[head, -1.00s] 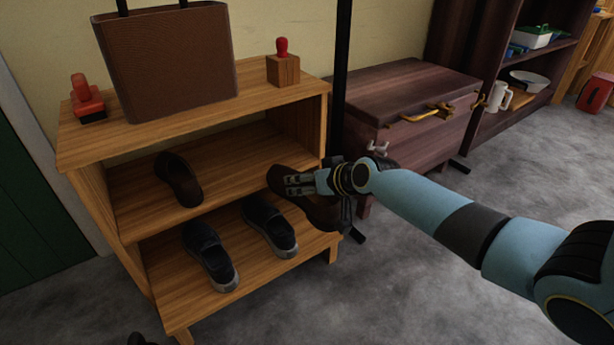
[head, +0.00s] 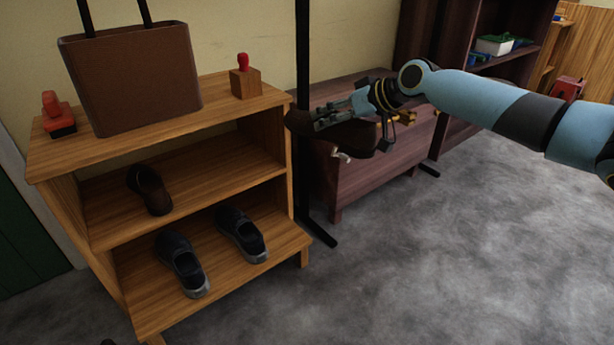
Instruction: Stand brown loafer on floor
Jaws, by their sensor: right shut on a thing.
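My right gripper (head: 340,112) is shut on a brown loafer (head: 328,134) and holds it in the air, right of the shoe rack and in front of the dark wooden chest. The gripper's fingers cover part of the loafer. Another brown loafer (head: 150,190) sits on the middle shelf of the wooden rack (head: 215,172). The grey floor (head: 440,265) is bare in front of the chest and to the right of the rack. My left gripper is not clearly in view.
Two dark shoes, one left (head: 182,264) and one right (head: 242,234), are on the lower shelf. A brown bag (head: 130,80), a red stamp (head: 58,115) and a wooden block with a red knob (head: 245,80) stand on top. A black pole (head: 303,60) rises beside the rack.

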